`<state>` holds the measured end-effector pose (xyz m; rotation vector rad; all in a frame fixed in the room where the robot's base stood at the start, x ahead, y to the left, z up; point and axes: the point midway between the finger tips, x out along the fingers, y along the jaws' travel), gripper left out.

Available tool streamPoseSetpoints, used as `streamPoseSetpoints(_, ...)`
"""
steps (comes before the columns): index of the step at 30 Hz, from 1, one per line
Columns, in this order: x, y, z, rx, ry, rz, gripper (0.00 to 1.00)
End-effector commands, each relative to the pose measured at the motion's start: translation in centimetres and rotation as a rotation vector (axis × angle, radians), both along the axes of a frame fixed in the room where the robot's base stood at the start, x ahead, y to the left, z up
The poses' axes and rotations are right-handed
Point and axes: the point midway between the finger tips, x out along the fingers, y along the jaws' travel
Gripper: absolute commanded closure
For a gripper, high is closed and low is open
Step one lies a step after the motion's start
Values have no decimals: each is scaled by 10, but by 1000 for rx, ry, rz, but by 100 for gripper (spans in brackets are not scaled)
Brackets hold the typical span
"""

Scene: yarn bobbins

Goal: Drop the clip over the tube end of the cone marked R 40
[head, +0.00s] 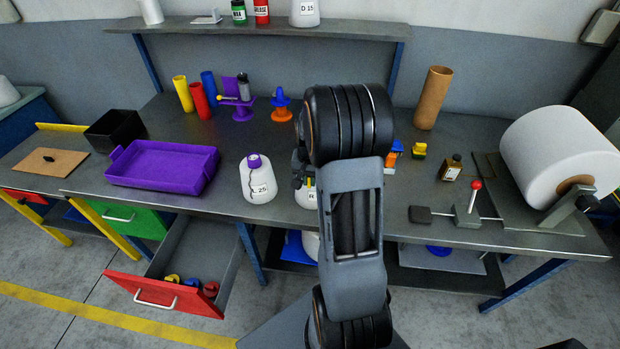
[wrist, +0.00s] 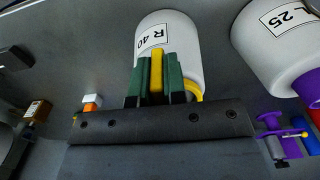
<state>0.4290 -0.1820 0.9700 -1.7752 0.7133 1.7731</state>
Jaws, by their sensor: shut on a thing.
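The white cone marked R 40 (wrist: 187,35) stands upright on the bench just beyond my fingers in the wrist view. In the head view the R 40 cone (head: 304,199) is mostly hidden behind my arm. My gripper (wrist: 158,72) is shut on a yellow clip (wrist: 156,70), held between its green fingers. The clip and fingers overlap the cone in the wrist view; I cannot tell whether they touch it. A curved yellow edge shows right of the fingers; I cannot tell whether it belongs to the clip or the tube end. The tube end is otherwise hidden.
The cone marked L 25 (head: 258,180), with a purple tube end, stands left of R 40. A purple tray (head: 162,184) lies further left. A small bottle (head: 452,168) and a red-knobbed lever (head: 475,187) are at right. A red drawer (head: 165,294) stands open below.

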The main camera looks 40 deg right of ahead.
Motion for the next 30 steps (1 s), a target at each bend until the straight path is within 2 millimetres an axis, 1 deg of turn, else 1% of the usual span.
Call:
streamPoseSetpoints(2, 0, 0, -3, 0, 0, 0, 100)
streamPoseSetpoints(3, 0, 0, -1, 0, 0, 0, 84)
streamPoseSetpoints(11, 0, 0, -1, 0, 0, 0, 59)
streamPoseSetpoints(18, 0, 0, -1, 0, 0, 0, 58)
streamPoseSetpoints(22, 0, 0, 7, -1, -2, 0, 58)
streamPoseSetpoints(26, 1, 0, 27, -3, -6, 0, 58)
streamPoseSetpoints(30, 1, 0, 57, -3, -6, 0, 58)
